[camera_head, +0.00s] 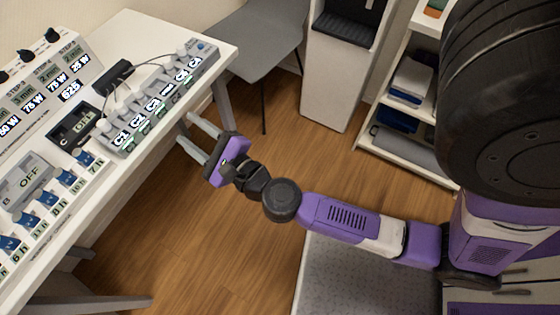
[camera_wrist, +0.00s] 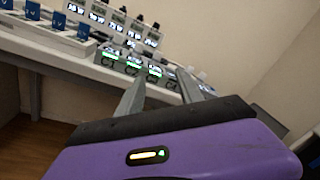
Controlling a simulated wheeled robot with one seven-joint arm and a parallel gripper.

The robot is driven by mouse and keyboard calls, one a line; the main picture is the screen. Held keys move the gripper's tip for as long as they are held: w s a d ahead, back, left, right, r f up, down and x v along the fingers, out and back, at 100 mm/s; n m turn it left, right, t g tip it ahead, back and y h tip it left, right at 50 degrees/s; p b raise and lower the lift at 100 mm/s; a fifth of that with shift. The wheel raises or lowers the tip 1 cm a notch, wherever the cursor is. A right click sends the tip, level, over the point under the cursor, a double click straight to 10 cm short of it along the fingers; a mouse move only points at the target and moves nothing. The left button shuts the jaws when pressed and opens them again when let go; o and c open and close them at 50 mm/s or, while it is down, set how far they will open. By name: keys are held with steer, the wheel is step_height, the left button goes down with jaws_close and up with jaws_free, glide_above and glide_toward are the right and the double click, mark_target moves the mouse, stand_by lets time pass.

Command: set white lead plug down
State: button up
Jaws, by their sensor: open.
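My gripper (camera_head: 186,130) is open, with nothing visible between its fingers. It is beside the front edge of the white table (camera_head: 216,62), over the floor. It also shows in the wrist view (camera_wrist: 164,80), its fingers pointing toward the table. A grey box (camera_head: 158,98) with lit labels stands near the table's far end. Small white plug-like pieces stand along its back, one at the near end (camera_head: 104,125) and one at the far end (camera_head: 183,50). Dark leads run to them. I cannot tell which piece is the white lead plug.
A grey chair (camera_head: 262,38) stands beyond the table. A shelf (camera_head: 410,150) is at right. Wooden floor between is clear.

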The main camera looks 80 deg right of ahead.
steer(key=s+a+r+n+g+y, duration=0.1)
steer(key=s+a+n+y, duration=0.3)
steer(key=s+n, duration=0.7)
steer(key=s+a+r+n+y, duration=0.1)
steer(key=s+a+n+y, duration=0.2)
steer(key=n, duration=1.9)
steer(key=s+a, duration=0.4)
steer(key=s, duration=0.4)
steer(key=shift+s+a+g+y, duration=0.2)
steer(key=shift+s+g+y, duration=0.15)
steer(key=shift+g+y, duration=0.05)
steer(key=shift+r, duration=0.1)
steer(key=shift+r+p, duration=0.6)
steer(key=shift+p, duration=0.15)
